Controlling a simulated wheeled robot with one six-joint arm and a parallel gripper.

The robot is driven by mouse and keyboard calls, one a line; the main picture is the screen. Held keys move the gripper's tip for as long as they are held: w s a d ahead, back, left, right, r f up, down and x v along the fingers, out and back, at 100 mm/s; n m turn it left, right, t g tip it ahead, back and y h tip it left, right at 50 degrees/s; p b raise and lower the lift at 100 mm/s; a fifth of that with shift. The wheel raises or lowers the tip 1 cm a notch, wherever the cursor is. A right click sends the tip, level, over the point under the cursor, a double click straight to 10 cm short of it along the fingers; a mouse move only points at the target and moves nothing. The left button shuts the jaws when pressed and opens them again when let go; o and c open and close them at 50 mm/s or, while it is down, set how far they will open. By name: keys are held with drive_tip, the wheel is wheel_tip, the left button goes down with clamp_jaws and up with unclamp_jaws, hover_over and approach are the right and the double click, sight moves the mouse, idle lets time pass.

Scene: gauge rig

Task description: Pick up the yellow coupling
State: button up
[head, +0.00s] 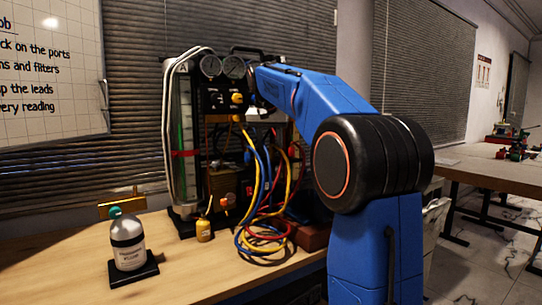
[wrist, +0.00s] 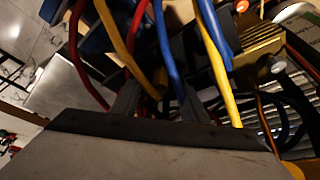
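A small yellow cylindrical piece (head: 204,230) stands on the bench at the foot of the gauge rig; I cannot tell whether it is the coupling. A yellow fitting (head: 237,98) also sits on the rig's panel below the gauges. In the wrist view my gripper (wrist: 160,103) has two dark fingers that appear apart, with yellow, blue and red hoses running close around them. I see nothing clearly held, and no yellow coupling can be made out between the fingers. In the head view the gripper is hidden behind the rig and my blue arm.
The gauge rig (head: 211,98) carries two round gauges and a glass tube. Looped hoses (head: 262,235) hang onto the bench (head: 190,275). A labelled bottle (head: 127,242) stands on a black pad at the left. A brass finned block (wrist: 255,48) is close in the wrist view.

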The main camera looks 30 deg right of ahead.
clamp_jaws()
